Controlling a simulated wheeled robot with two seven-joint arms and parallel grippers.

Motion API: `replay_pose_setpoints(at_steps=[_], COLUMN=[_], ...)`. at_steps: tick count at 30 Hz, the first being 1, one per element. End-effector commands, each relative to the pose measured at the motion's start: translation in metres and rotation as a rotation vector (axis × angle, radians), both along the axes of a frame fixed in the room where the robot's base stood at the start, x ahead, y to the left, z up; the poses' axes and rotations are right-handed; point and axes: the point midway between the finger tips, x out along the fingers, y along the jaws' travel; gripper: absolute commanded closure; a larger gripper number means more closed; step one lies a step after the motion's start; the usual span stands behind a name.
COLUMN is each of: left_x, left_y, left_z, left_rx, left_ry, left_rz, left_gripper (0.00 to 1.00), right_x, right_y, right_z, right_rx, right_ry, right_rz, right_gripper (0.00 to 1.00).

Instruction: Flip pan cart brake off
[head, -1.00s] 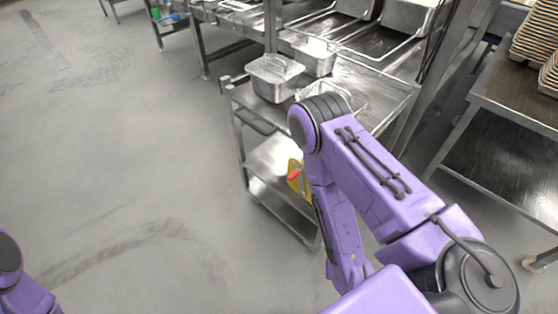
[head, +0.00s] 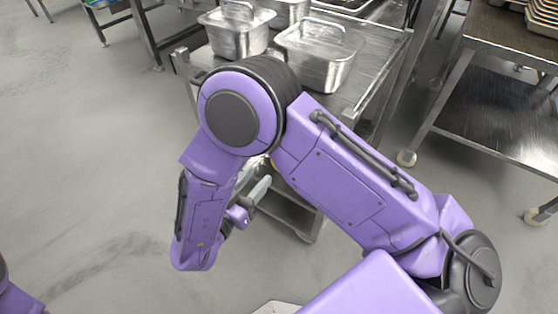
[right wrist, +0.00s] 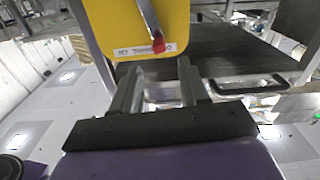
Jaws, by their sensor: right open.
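The steel pan cart (head: 378,62) stands ahead of me in the head view, largely hidden behind my right arm. In the right wrist view a yellow brake plate (right wrist: 110,22) carries a metal lever (right wrist: 148,18) with a red tip (right wrist: 159,45). A label sits below the lever on the plate. My right gripper (right wrist: 157,75) is open, its two fingers pointing at the plate's label edge, with nothing seen between them. I cannot tell whether the fingers touch the plate. In the head view the right gripper (head: 256,192) shows partly beside the cart. My left gripper is out of view.
Lidded steel pans (head: 235,36) and (head: 318,58) stand on the cart's top. A steel table (head: 490,110) with stacked trays is at the right. Open grey floor (head: 90,140) lies to the left.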

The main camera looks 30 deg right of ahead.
Motion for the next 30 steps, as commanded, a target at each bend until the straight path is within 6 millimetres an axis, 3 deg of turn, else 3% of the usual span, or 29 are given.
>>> replay_pose_setpoints(at_steps=[12, 18, 25, 26, 29, 30], left_x=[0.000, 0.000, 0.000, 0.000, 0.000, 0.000], left_y=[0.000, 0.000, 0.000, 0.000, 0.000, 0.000], left_z=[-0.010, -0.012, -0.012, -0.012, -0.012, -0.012], left_rx=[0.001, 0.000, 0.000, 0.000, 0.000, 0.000], left_ry=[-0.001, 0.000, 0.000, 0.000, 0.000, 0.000], left_rz=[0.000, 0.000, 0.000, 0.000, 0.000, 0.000], left_gripper=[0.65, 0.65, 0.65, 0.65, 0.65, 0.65], right_x=[0.030, 0.038, 0.038, 0.038, 0.038, 0.038], right_y=[-0.078, -0.095, -0.096, -0.096, -0.096, -0.096], right_z=[0.000, 0.001, 0.001, 0.001, 0.001, 0.001], right_rx=[-0.001, -0.002, -0.002, -0.001, -0.002, -0.002], right_ry=[0.003, 0.003, 0.002, 0.003, 0.002, 0.002], right_rz=[-0.010, -0.005, -0.004, -0.004, -0.004, -0.004], right_gripper=[0.56, 0.56, 0.56, 0.62, 0.95, 1.00])
